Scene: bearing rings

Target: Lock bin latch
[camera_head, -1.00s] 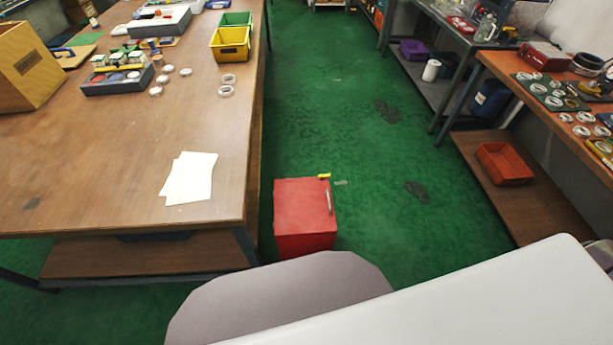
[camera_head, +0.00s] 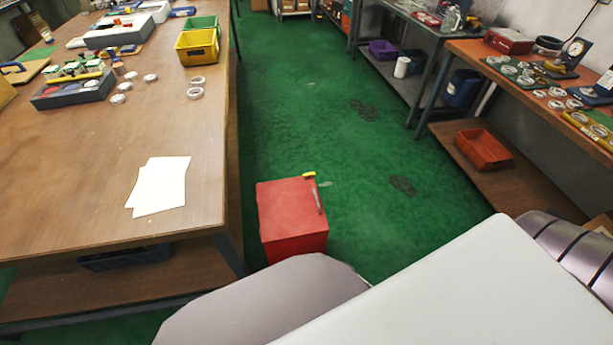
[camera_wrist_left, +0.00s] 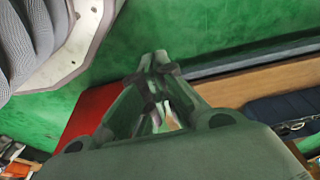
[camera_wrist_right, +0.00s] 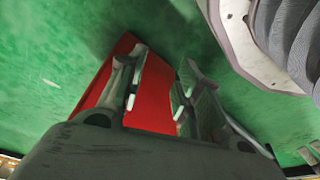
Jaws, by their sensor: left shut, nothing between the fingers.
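A red bin (camera_head: 290,215) stands on the green floor beside the wooden bench, in the lower middle of the head view. A small yellow piece (camera_head: 309,175), perhaps the latch, sits at its far right top corner. A grey handle bar (camera_head: 318,200) is near its right edge. In the left wrist view, my left gripper (camera_wrist_left: 154,60) is shut and empty, with a red surface (camera_wrist_left: 95,115) beside and below it. In the right wrist view, my right gripper (camera_wrist_right: 165,62) has its fingers apart, with the red bin (camera_wrist_right: 155,95) behind them. Neither wrist view clearly shows the latch.
The wooden bench (camera_head: 90,160) on the left carries paper sheets (camera_head: 160,186), rings and a yellow bin (camera_head: 198,46). A bench on the right has an orange tray (camera_head: 484,148) on its lower shelf.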

